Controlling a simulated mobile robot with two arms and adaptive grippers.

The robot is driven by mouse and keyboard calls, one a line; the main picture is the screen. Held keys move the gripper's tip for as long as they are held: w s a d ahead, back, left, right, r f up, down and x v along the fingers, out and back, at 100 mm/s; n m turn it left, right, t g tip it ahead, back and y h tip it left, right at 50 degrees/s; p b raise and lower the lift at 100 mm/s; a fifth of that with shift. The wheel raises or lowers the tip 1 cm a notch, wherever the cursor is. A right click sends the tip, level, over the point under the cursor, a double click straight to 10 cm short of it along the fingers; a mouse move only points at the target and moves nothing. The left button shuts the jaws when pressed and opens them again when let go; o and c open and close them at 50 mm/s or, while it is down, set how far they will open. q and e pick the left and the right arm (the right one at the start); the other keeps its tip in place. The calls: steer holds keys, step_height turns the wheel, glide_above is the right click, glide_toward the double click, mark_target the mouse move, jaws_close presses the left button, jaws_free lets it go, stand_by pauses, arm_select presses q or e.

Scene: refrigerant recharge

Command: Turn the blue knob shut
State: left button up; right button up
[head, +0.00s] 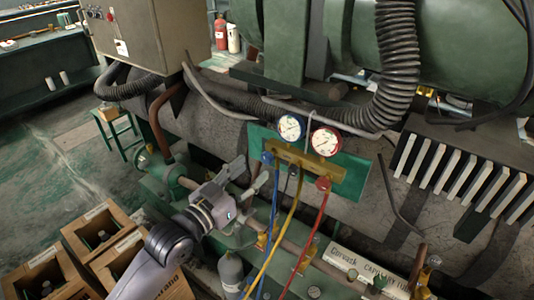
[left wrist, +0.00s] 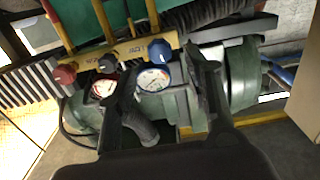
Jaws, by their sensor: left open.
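The blue knob (head: 268,158) sits at the left end of the brass manifold (head: 340,181), below the blue-rimmed gauge (head: 289,127). My left gripper (head: 254,170) is open and empty, its fingers pointing at the knob from the lower left. In the left wrist view the blue knob (left wrist: 164,50) appears in the gap between the fingertips (left wrist: 165,62), with the blue-rimmed gauge (left wrist: 153,79) close by. The knob looks just beyond the tips; I cannot tell whether they touch it. My right gripper is not in view.
A red knob (head: 323,184) and a black knob (head: 293,170) are on the same manifold. The red-rimmed gauge (head: 326,141) is beside the blue one. Blue, yellow (head: 280,236) and red (head: 311,240) hoses hang below. Wooden crates (head: 97,228) stand at lower left.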

mark_target(265, 159)
arm_select(q)
steer(key=p+x, duration=0.1)
steer(key=x, duration=0.6)
steer(key=shift+w+d, duration=0.15)
steer(key=shift+w, duration=0.05)
jaws_close()
stand_by(0.4)
